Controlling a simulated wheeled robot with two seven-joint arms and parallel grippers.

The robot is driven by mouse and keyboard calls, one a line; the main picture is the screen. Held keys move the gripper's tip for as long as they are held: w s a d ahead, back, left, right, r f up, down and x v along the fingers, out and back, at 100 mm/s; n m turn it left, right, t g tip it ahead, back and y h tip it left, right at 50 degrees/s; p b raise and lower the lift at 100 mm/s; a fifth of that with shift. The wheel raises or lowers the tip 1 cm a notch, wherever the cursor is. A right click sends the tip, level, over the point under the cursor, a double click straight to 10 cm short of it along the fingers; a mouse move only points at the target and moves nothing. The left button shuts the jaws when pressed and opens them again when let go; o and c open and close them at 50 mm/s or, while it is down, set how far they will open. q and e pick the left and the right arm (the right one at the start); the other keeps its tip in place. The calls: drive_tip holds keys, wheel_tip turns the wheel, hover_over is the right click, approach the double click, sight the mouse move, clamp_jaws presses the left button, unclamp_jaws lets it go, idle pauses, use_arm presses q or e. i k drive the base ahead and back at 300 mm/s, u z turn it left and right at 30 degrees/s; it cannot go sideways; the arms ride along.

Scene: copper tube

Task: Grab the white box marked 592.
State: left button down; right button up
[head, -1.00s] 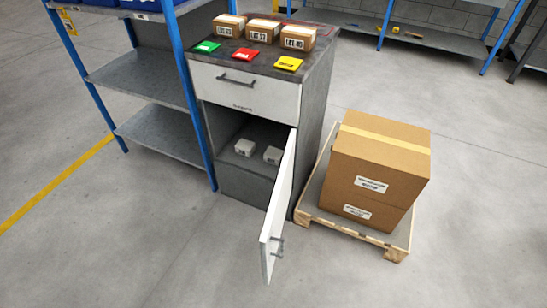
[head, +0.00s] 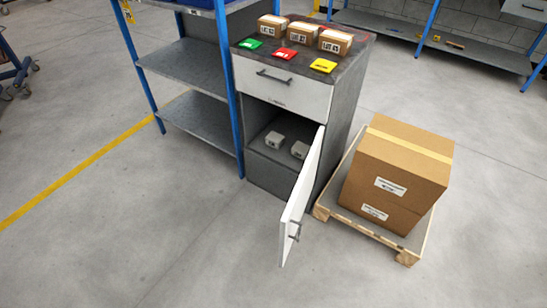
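The white cabinet door (head: 302,195) stands open, swung out toward me. Neither of my grippers is in view.
Above the compartment is a closed drawer (head: 282,88). Small cartons (head: 303,35) and coloured cards (head: 286,54) lie on the cabinet top. A pallet (head: 325,210) with large cardboard boxes (head: 400,170) stands right, a blue-posted shelf (head: 185,62) left. The floor in front is clear.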

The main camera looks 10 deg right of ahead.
sight(300, 149)
drive_tip(key=u, duration=3.4)
drive_tip(key=i, duration=0.1)
drive_tip(key=z, duration=2.35)
drive_tip(key=i, duration=1.65)
drive_tip(key=z, duration=0.7)
